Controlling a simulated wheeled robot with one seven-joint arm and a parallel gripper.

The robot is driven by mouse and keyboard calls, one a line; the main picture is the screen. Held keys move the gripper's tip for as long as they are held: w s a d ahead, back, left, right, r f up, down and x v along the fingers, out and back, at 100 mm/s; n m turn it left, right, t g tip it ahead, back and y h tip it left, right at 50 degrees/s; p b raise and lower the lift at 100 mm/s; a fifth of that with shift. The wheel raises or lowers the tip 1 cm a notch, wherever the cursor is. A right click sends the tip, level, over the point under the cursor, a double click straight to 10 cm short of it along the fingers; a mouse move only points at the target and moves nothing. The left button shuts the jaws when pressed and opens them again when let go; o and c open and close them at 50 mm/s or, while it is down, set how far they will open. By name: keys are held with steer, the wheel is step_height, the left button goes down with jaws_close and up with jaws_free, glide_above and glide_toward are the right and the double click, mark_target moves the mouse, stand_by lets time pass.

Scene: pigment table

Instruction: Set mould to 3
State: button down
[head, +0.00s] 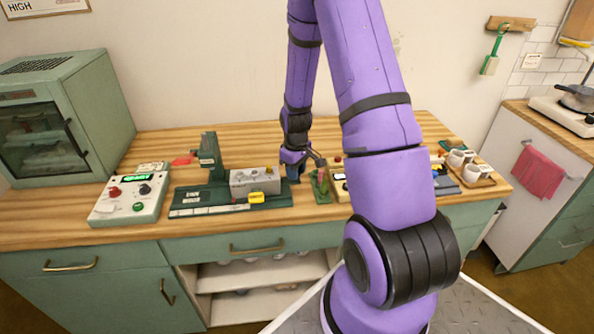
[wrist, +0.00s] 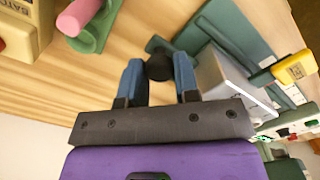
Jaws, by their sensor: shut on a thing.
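A grey metal block (head: 255,181), which seems to be the mould, sits on a long green base (head: 190,200) with pale label strips and a green upright. A yellow tag (head: 257,197) is on the block's front. The wrist view also shows the block (wrist: 222,82) and the yellow tag (wrist: 295,68). My gripper (head: 293,175) is at the right end of the base. In the wrist view its blue fingers are shut on a round black knob (wrist: 159,67) beside the block. I cannot read any number, so the setting is unclear.
A control box (head: 130,200) with knobs and a lit green display stands left. A pink cylinder in a green holder (wrist: 95,35) and a cream box (wrist: 25,40) are close beside my gripper. White cups on a tray (head: 487,181) stand far right. My arm hides the table's middle right.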

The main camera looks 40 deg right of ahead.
mark_target(239, 174)
steer(key=w+a, duration=0.3)
steer(key=a, duration=0.1)
steer(key=w+a, duration=0.3)
steer(key=a, duration=0.2)
steer(key=w+a, duration=0.3)
steer(key=a, duration=0.2)
steer(key=shift+w+a, duration=0.1)
steer(key=shift+w, duration=0.2)
steer(key=shift+r, duration=0.1)
steer(key=c, duration=0.9)
jaws_free()
steer(key=shift+w+a, duration=0.1)
steer(key=shift+a, duration=0.05)
steer(key=shift+o, duration=0.2)
steer(key=shift+r, duration=0.15)
step_height(239, 174, up, 10)
steer(key=shift+r, duration=0.2)
